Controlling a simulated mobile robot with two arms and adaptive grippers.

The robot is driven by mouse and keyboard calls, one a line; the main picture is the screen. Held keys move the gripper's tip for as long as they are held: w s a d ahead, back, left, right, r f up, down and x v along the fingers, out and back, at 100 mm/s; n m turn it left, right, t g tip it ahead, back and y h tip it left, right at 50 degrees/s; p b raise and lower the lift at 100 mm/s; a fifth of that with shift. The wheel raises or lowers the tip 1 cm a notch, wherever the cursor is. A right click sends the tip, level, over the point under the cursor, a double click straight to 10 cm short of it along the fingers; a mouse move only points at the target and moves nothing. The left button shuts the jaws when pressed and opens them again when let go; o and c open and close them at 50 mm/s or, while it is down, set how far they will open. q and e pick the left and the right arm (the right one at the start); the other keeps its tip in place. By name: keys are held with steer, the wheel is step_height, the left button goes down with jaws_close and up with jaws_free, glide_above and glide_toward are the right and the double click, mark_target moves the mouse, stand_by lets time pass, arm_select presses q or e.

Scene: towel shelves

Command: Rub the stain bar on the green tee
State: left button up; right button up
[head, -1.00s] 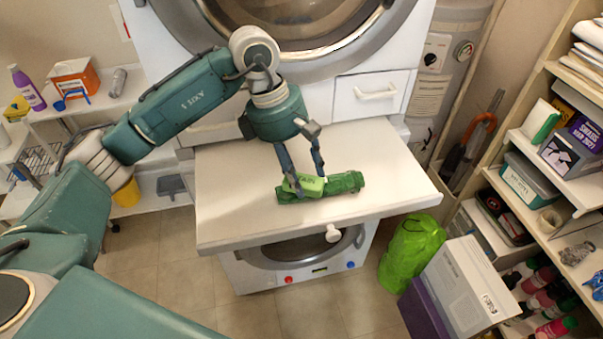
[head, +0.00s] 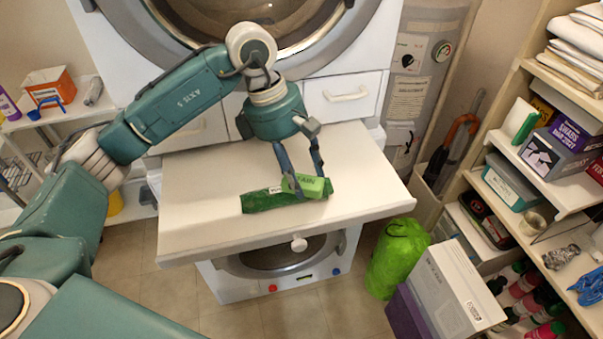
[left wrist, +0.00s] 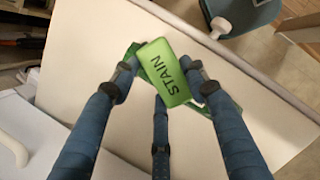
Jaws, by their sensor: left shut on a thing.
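The light green stain bar (head: 308,186), marked STAIN, is gripped between the fingers of my left gripper (head: 305,183). It also shows in the left wrist view (left wrist: 164,72), between the fingertips. The green tee (head: 262,200) is a dark green folded bundle lying on the white pull-out board. The bar is over the right part of the tee and hides some of it; I cannot tell whether they touch. In the left wrist view the tee (left wrist: 222,103) shows partly behind the bar and fingers. My right gripper is not in view.
The white board (head: 200,215) is bare around the tee, with a knob (head: 299,244) at its front. A washer door stands behind it.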

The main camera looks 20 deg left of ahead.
arm_select(q)
steer(key=shift+w+d+r, duration=0.1)
steer(key=shift+d+r, duration=0.05)
steer(key=shift+r, duration=0.05)
steer(key=shift+w+d+r+p, duration=0.15)
steer(key=shift+r+p, duration=0.25)
steer(key=shift+r, duration=0.4)
steer(key=shift+s+p+v, duration=0.15)
steer(key=shift+p+v, duration=0.15)
steer(key=shift+v, duration=0.3)
steer(key=shift+s+p+v, duration=0.15)
steer(key=shift+p+v, duration=0.15)
steer(key=shift+v, duration=0.35)
steer(key=shift+w+d+r+p, duration=0.15)
steer(key=shift+r+p, duration=0.45)
steer(key=shift+r, duration=0.5)
steer(key=shift+r+p, duration=0.3)
steer(key=shift+r, duration=0.4)
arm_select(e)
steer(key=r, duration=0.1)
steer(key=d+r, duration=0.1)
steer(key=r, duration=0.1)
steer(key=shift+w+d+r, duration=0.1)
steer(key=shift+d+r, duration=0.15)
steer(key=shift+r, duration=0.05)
